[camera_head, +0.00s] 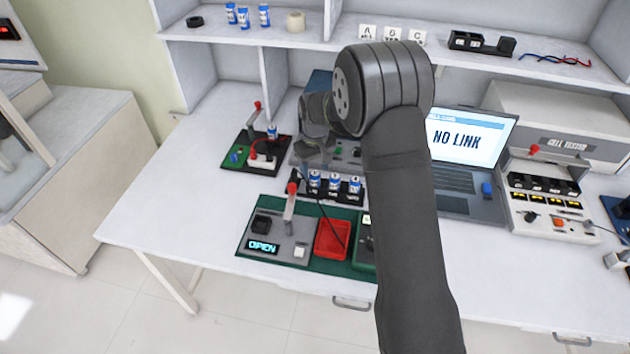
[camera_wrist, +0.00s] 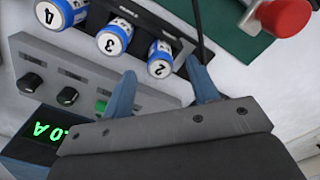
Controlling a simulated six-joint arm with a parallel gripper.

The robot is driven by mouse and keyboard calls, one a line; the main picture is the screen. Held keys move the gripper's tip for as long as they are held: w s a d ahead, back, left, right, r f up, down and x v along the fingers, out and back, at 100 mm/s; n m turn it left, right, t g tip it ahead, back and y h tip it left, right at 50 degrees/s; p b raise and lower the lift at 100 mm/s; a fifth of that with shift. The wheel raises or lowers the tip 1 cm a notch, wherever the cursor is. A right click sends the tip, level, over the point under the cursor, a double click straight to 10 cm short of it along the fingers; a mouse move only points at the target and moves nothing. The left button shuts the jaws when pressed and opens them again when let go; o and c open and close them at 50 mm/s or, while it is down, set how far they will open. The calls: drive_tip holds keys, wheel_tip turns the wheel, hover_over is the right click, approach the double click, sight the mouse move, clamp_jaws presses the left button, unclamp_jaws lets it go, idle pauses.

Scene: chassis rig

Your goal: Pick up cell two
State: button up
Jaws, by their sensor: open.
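Cell two (camera_wrist: 163,58) is a blue-and-white cylinder with a "2" on its top, standing in a black rack (camera_wrist: 146,12). Cell three (camera_wrist: 113,38) and cell four (camera_wrist: 60,12) stand in the same row. My gripper (camera_wrist: 160,68) is open in the wrist view, its two blue-grey fingers apart, one towards each side of cell two. I cannot tell whether they touch it. In the head view, cell two (camera_head: 314,179) appears to be the leftmost in the rack (camera_head: 347,197). My gripper's fingers are not clear there, in part behind my arm.
A grey box with knobs and a green button (camera_wrist: 62,72) lies beside the rack. A dark cable (camera_wrist: 199,25) passes close to cell two.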

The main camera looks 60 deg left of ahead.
sight(315, 173)
wheel_tip(315, 173, down, 4)
drive_tip(key=shift+r, duration=0.2)
drive_tip(key=c, duration=1.1)
